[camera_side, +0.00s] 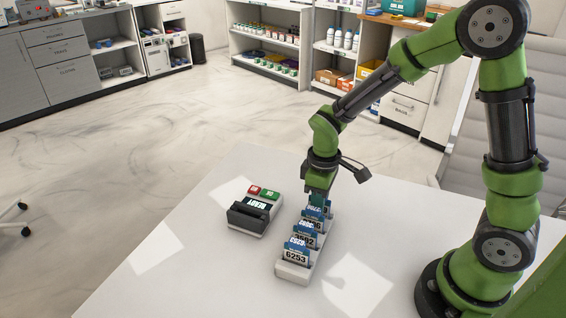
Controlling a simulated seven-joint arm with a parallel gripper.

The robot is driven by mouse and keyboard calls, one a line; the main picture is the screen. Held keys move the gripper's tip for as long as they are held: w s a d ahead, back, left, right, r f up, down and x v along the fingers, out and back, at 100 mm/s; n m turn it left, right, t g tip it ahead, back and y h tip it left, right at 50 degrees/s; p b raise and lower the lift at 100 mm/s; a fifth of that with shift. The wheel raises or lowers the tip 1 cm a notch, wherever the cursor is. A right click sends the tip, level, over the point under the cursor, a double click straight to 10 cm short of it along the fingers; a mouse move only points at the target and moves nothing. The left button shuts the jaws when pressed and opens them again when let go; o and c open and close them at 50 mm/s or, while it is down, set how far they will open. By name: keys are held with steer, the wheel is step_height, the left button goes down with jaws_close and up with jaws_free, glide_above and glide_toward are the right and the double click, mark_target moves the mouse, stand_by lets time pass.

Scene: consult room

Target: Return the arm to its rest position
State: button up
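My gripper (318,198) points down over the far end of a white rack (292,273) on the white table. The rack holds several upright blue and white number cards; the nearest card (296,254) reads 6253. My gripper's fingertips are close to the farthest card (318,211) and partly hide it. I cannot tell whether they touch it or are shut on it. My arm is bent in an arch from its base at the right, reaching left over the table.
A small device (255,212) with a dark front, a lit display, and red and green buttons stands left of the rack. The white table (190,262) is clear at the front left. Cabinets and shelves (265,45) stand far behind, across open floor. A pale chair is behind my arm.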

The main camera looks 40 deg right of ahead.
steer(key=o, duration=0.5)
steer(key=shift+o, duration=0.4)
steer(key=shift+o, duration=0.9)
steer(key=shift+r, duration=0.15)
steer(key=shift+r, duration=3.4)
